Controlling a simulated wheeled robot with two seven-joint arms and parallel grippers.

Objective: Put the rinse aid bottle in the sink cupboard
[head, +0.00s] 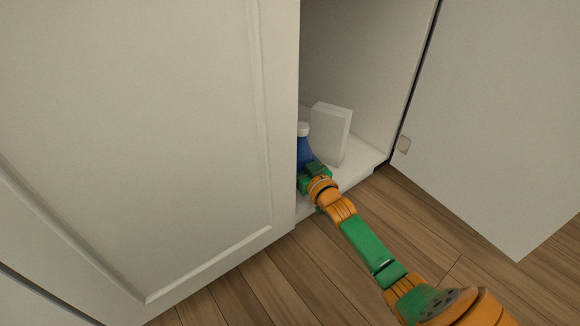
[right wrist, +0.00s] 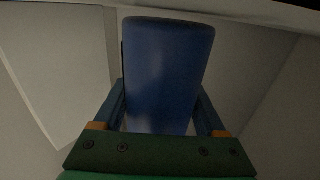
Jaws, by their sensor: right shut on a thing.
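The rinse aid bottle (head: 304,152) is blue with a white cap and stands inside the open sink cupboard (head: 358,178), partly hidden by the door frame and my gripper. My right gripper (head: 308,172) reaches into the cupboard and is shut on the bottle. In the right wrist view the blue bottle (right wrist: 168,75) fills the space between the two fingers of my right gripper (right wrist: 164,105). Whether the bottle's base touches the cupboard floor is hidden. My left gripper is not in view.
A white box (head: 330,133) stands in the cupboard just right of the bottle. The open cupboard door (head: 495,120) is swung out to the right. A closed panel (head: 150,130) is on the left. Wooden floor (head: 300,270) lies in front.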

